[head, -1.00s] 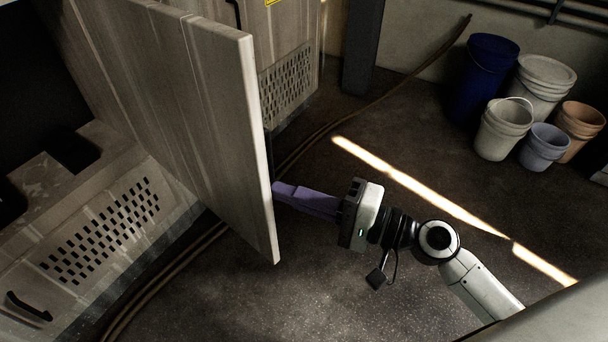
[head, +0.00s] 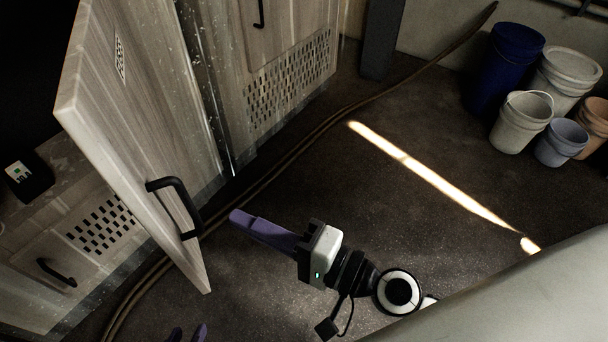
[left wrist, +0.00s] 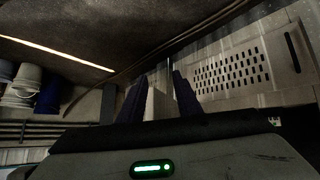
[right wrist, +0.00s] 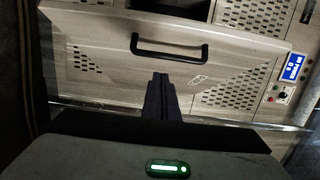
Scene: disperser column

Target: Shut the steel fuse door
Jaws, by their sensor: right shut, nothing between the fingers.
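The steel fuse door (head: 135,125) stands partly open from the cabinet in the head view, its outer face with a black bar handle (head: 178,205) turned to the right. It also shows in the right wrist view (right wrist: 110,60), with the handle (right wrist: 168,53) ahead of the fingers. My right gripper (head: 235,216) is shut and empty, to the right of the door's handle, apparently apart from it. Its closed fingers also show in the right wrist view (right wrist: 160,78). My left gripper (head: 186,333) shows only its fingertips at the bottom edge; in the left wrist view (left wrist: 158,85) its fingers are apart and empty.
A neighbouring cabinet (head: 290,75) with a perforated vent stands behind the door. Cables (head: 330,118) run along the floor. Several buckets (head: 520,120) stand at the back right. A display panel (right wrist: 291,67) shows at right in the right wrist view. The middle floor is clear.

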